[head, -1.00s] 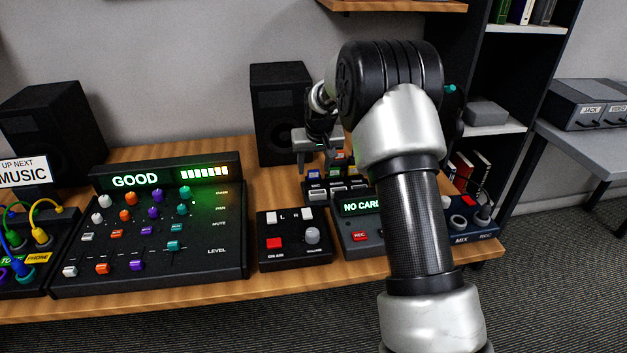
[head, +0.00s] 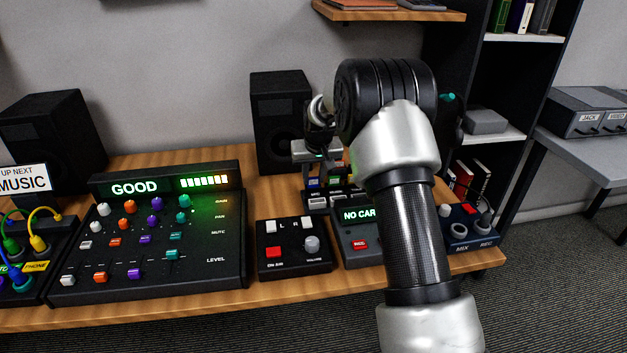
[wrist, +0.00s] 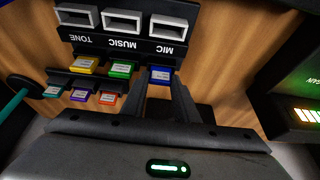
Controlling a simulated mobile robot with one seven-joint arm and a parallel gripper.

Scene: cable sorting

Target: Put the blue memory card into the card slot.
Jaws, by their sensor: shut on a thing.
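The blue memory card (wrist: 160,74) is between the fingertips of my gripper (wrist: 164,84) in the wrist view, and the jaws are shut on it. It sits at the end of the front card row, by the slot labelled MIC. I cannot tell whether it is clear of its holder. In the head view, the blue card (head: 313,183) is small below my gripper (head: 319,172). A grey recorder (head: 352,240) shows a partly covered screen reading "NO CAR". My arm hides its right side, and I cannot make out its card slot.
A black rack (wrist: 125,44) has openings labelled TONE, MUSIC and MIC. A black control box (head: 293,258) and a mixer (head: 150,235) stand left.

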